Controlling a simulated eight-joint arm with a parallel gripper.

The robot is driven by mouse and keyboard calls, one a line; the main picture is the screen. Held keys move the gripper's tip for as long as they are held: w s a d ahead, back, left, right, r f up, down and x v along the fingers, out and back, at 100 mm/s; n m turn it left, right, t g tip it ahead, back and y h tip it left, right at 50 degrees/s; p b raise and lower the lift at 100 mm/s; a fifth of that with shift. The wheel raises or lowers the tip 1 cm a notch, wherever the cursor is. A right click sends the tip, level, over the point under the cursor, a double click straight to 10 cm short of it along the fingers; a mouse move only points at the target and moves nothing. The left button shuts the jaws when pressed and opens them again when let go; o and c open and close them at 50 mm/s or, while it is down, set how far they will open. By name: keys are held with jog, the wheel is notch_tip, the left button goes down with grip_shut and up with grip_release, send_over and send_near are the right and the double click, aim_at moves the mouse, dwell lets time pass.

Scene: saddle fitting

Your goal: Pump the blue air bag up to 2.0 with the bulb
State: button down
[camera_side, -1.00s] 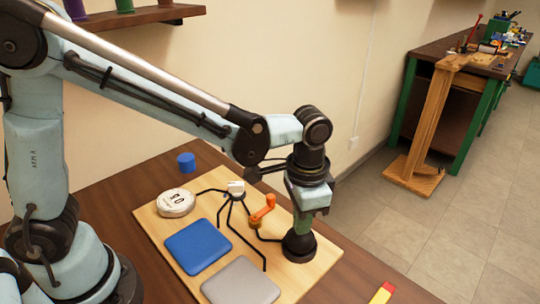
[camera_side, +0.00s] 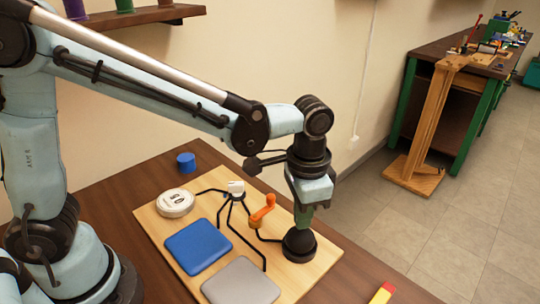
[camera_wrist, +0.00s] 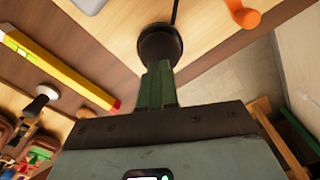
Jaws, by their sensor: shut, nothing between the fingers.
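The black bulb (camera_side: 299,247) stands at the right end of the light wooden board. My gripper (camera_side: 302,226) points straight down with its green fingers together, directly over the bulb; the tips look to be at its top, and I cannot tell if they press it. In the wrist view the fingers (camera_wrist: 157,72) meet the outline of the dark bulb (camera_wrist: 160,42). The blue air bag (camera_side: 198,247) lies flat on the board's front left. The round white gauge (camera_side: 175,203) is behind it; its reading is too small to tell.
A grey pad (camera_side: 240,282) lies beside the blue bag. A white fitting (camera_side: 236,187) with black hoses and an orange lever (camera_side: 262,212) stand mid-board. A blue cylinder (camera_side: 186,162) is behind the board. A yellow and red bar (camera_side: 381,294) lies at front right.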

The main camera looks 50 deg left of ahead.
jog(key=shift+f, duration=1.65)
jog(key=shift+r, duration=1.7)
jog(key=shift+f, duration=1.7)
jog(key=shift+r, duration=1.75)
jog(key=shift+f, duration=0.15)
